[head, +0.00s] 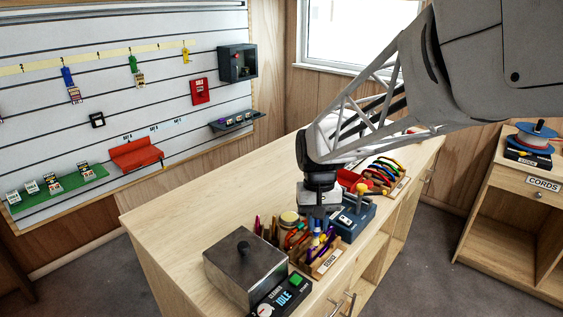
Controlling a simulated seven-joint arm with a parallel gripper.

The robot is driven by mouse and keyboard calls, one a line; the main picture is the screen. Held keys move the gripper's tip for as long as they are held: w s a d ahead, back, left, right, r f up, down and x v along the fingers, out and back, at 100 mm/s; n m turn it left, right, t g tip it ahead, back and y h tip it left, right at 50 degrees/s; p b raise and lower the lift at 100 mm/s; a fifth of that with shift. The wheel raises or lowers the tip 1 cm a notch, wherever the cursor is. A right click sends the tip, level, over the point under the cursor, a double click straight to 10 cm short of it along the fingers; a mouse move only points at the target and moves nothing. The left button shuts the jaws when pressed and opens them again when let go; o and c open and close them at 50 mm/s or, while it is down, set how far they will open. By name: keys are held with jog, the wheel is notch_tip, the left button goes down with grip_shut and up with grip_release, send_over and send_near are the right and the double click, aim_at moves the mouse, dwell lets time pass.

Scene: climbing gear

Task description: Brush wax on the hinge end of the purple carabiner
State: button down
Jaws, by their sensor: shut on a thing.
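My gripper (317,222) points down over the front part of the wooden bench, low above a small labelled wooden tray (327,265). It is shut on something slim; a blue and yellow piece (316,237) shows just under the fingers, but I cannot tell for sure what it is. A purple piece (329,246) lies in or at the tray beside it and may be the purple carabiner; its hinge end cannot be made out. A small jar with a tan lid (289,219) stands left of the gripper. I cannot tell whether it holds wax.
A steel box with a black knob (246,265) and a dark device reading IDLE (281,297) stand close on the left. A blue device (352,217) stands right of the gripper, with several coloured carabiners (381,173) behind it. The bench's left part (190,215) is clear.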

notch_tip(320, 180, up, 8)
jog(key=s+a, duration=0.2)
jog(key=shift+s+a, duration=0.25)
dwell(0.6)
jog(key=shift+w+d, duration=0.1)
dwell(0.6)
